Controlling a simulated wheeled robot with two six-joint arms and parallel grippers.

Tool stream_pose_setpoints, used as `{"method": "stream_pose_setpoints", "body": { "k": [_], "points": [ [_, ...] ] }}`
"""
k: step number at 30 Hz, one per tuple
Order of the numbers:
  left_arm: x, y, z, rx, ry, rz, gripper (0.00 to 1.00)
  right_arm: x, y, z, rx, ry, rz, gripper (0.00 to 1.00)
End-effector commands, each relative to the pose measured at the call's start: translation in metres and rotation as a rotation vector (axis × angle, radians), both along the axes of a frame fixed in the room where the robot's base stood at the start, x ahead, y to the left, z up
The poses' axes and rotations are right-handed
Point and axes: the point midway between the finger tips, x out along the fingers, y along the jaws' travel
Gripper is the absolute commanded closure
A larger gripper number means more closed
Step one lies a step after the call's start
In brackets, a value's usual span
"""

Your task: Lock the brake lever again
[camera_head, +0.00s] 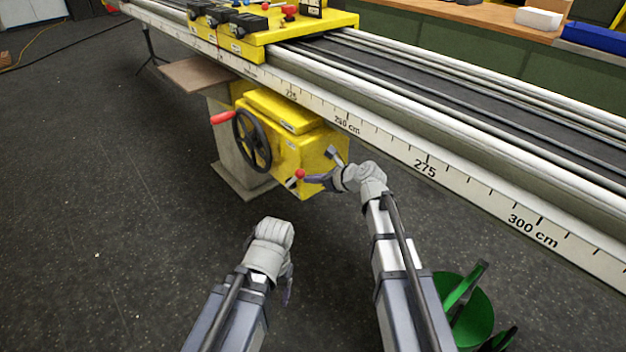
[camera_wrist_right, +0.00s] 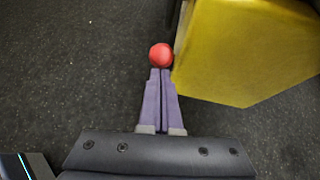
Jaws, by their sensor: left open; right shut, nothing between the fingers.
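The brake lever shows as a red ball knob (camera_head: 300,173) on a short stem at the lower front of the yellow gearbox housing (camera_head: 310,150). In the right wrist view the red knob (camera_wrist_right: 161,55) lies just beyond my fingertips, beside the yellow housing (camera_wrist_right: 235,50). My right gripper (camera_head: 308,181) is shut and empty, its tips at or very near the knob; I cannot tell whether they touch. It also shows in the right wrist view (camera_wrist_right: 160,72). My left gripper (camera_head: 287,295) is open and empty, low over the floor, apart from the housing.
A black handwheel (camera_head: 252,140) with a red handle (camera_head: 222,117) sits on the housing's left side. The long scaled rail (camera_head: 425,165) runs above my right arm. A green round object (camera_head: 462,310) stands at lower right. The dark floor at left is free.

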Motion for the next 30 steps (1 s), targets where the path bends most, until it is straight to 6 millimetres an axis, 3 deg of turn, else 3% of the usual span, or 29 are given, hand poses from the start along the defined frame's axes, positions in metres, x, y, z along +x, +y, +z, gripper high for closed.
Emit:
{"method": "stream_pose_setpoints", "body": {
  "k": [5, 21, 30],
  "points": [
    [0.000, 0.000, 0.011, 0.000, 0.000, 0.001, 0.29, 0.003, 0.002, 0.007, -0.014, 0.019, 0.002, 1.00],
    [-0.001, -0.002, 0.098, -0.008, 0.004, 0.008, 0.29, 0.040, 0.027, 0.043, -0.197, 0.271, 0.004, 1.00],
    [-0.001, -0.002, 0.110, -0.010, 0.005, 0.008, 0.29, 0.054, 0.038, 0.046, -0.238, 0.328, 0.000, 1.00]
  ]
}}
